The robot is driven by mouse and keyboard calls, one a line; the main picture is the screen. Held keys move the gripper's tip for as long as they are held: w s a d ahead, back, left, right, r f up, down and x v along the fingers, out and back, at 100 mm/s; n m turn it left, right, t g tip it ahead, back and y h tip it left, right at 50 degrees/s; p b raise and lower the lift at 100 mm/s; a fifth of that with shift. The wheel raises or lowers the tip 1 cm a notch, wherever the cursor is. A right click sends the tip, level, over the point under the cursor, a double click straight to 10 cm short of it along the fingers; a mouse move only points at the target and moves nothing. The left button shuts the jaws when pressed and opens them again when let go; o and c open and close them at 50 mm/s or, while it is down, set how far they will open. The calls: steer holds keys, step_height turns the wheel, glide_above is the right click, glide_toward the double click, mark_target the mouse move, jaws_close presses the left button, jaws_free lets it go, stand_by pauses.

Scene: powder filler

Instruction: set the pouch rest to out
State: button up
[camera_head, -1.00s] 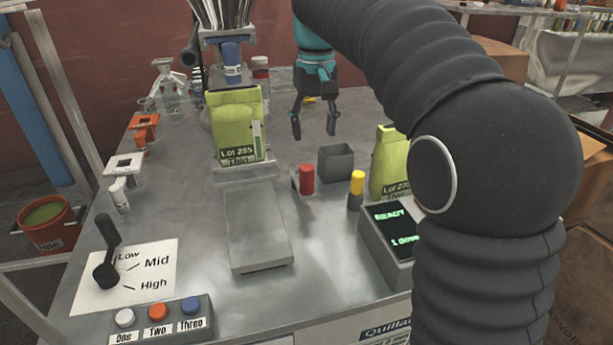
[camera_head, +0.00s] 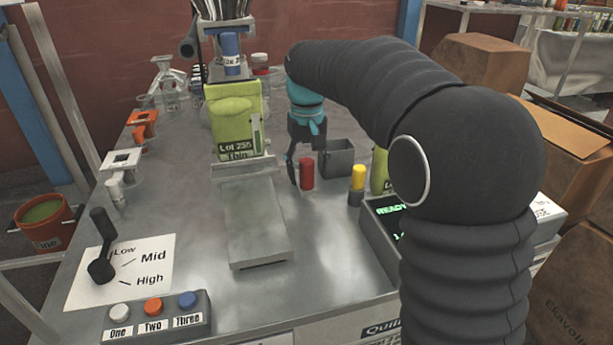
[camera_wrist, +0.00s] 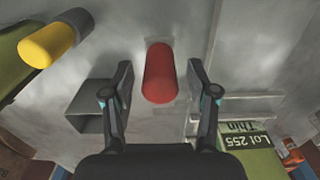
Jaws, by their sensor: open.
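A red upright knob (camera_head: 307,173) stands on the metal table to the right of the filler. It also shows in the wrist view (camera_wrist: 159,75). My gripper (camera_head: 298,172) is open and low beside the knob. In the wrist view my gripper (camera_wrist: 160,82) has one finger on each side of the knob, with gaps on both sides. A flat metal plate (camera_head: 253,218) extends towards the front from below a green pouch (camera_head: 232,112) marked Lot 255. I cannot tell for certain which part is the pouch rest.
A grey open box (camera_head: 338,160) stands close behind the knob. A yellow-topped knob (camera_head: 357,184), another green pouch (camera_head: 380,172) and a READY display box (camera_head: 385,222) are to the right. A lever (camera_head: 101,255) and a button box (camera_head: 155,318) are at front left.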

steer(key=shift+f, duration=1)
jaws_close()
steer(key=shift+s, duration=0.1)
